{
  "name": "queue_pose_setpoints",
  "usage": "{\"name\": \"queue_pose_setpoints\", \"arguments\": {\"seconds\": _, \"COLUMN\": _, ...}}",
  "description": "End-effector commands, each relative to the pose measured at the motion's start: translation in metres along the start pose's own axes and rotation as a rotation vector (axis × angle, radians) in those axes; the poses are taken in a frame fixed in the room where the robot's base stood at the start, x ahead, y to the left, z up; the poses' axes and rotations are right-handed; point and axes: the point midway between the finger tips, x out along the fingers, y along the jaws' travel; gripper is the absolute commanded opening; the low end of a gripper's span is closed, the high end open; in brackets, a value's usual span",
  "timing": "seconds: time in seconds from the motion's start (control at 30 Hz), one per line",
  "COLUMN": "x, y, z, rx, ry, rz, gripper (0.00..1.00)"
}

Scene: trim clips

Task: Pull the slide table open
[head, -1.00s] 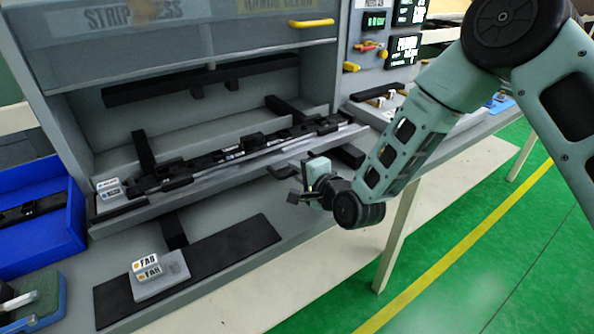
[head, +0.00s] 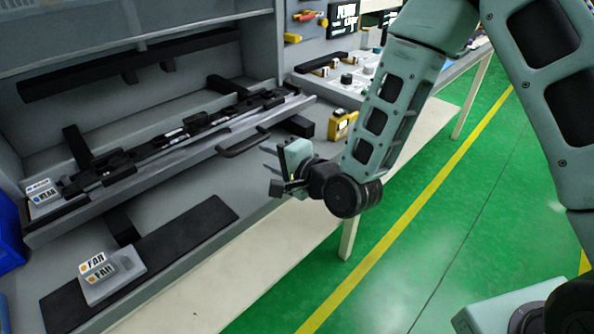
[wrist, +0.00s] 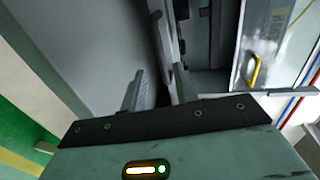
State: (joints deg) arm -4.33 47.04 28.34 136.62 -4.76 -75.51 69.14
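The slide table (head: 160,160) is a long grey tray at the mouth of the grey cabinet, carrying a black fixture with a long trim strip (head: 190,130). A black bar handle (head: 243,143) sticks out from its front edge, right of the middle. My gripper (head: 271,170) is in front of the handle, slightly lower and to the right, apart from it. In the wrist view its two fingers (wrist: 160,90) stand apart with nothing held between them.
A yellow device (head: 342,124) stands right of the handle. A "NEAR" block (head: 42,192) sits at the tray's left end. Green floor lies open at right.

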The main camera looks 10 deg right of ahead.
Motion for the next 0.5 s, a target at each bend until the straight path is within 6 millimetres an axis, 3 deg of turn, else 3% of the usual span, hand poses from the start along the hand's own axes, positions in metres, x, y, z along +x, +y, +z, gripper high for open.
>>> {"name": "queue_pose_setpoints", "arguments": {"seconds": 0.27, "x": -0.057, "y": 0.002, "z": 0.0, "rx": -0.001, "ry": 0.0, "rz": 0.001, "gripper": 0.3}}
{"name": "queue_pose_setpoints", "arguments": {"seconds": 0.5, "x": -0.06, "y": -0.007, "z": -0.001, "rx": 0.003, "ry": -0.002, "rz": 0.002, "gripper": 0.3}}
